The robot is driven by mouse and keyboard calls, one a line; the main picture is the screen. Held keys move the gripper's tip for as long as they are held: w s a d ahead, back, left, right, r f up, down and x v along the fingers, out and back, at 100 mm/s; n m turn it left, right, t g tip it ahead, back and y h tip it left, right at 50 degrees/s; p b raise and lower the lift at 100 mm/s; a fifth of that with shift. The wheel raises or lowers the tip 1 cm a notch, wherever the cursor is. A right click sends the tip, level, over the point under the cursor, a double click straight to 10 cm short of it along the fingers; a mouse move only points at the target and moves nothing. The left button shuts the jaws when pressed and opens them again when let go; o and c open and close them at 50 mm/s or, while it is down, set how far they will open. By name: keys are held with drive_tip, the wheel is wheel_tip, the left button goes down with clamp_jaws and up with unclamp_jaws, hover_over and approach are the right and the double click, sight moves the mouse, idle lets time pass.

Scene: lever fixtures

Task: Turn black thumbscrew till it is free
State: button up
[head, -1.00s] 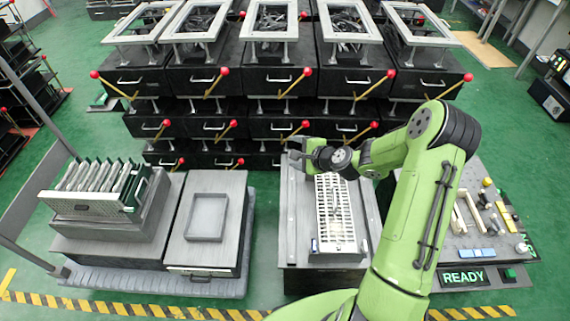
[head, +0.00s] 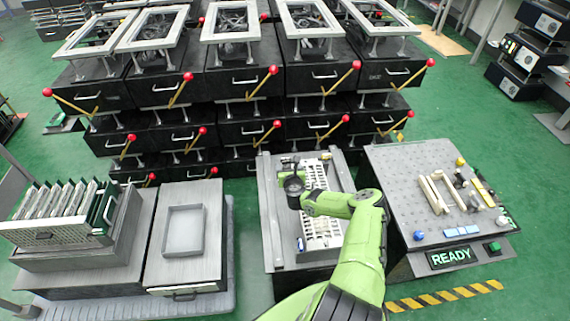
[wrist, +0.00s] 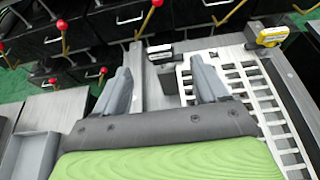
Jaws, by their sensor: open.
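In the head view my gripper (head: 288,161) is over the far end of the grey fixture (head: 272,225), partly hidden by my wrist. A white slotted rack (wrist: 256,95) lies on the fixture, under and right of my right finger.
A yellow-and-black clamp (wrist: 268,37) sits at the rack's far right corner. Black drawer units with red-knobbed levers (head: 250,85) stand close behind the fixture. A grey tray (head: 184,232) lies on the left bench, and a perforated board (head: 405,185) with loose parts stands right.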

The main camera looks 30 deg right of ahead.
sight(286, 159)
drive_tip(key=b+x, duration=0.1)
drive_tip(key=x, duration=0.1)
drive_tip(key=b+x, duration=0.1)
drive_tip(key=x, duration=0.2)
drive_tip(key=shift+w+f, duration=0.2)
drive_tip(key=shift+f, duration=0.15)
drive_tip(key=shift+w+d+b, duration=0.35)
drive_tip(key=shift+w+b, duration=0.2)
drive_tip(key=shift+w, duration=0.05)
drive_tip(key=c, duration=1.1)
drive_tip(key=shift+o, duration=0.2)
